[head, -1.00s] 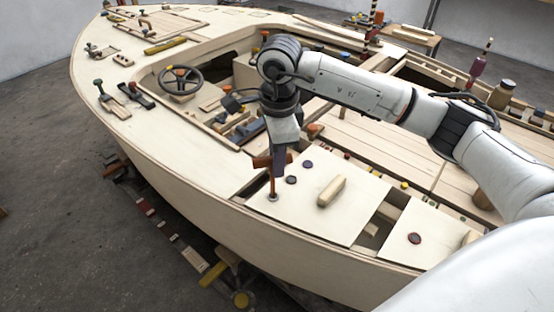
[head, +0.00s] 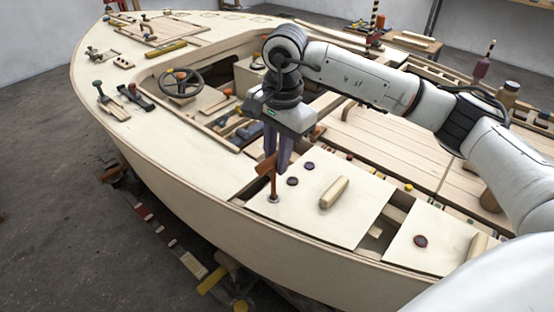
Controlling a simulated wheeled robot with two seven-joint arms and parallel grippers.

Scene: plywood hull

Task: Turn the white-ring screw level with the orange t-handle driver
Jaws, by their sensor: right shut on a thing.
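The orange t-handle driver (head: 273,182) stands about upright on the plywood hatch panel. Its tip is at the white-ring screw (head: 273,199) near the panel's left corner. My right gripper (head: 273,165) points down and is shut on the driver's crossbar. The fingers hide part of the crossbar. The screw's head is mostly covered by the driver tip, so I cannot tell whether it is level. My left gripper is not in view.
A wooden block handle (head: 334,192) is on the same panel. A red-ringed screw (head: 420,241) is on the panel to the right. A steering wheel (head: 181,83) stands farther back.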

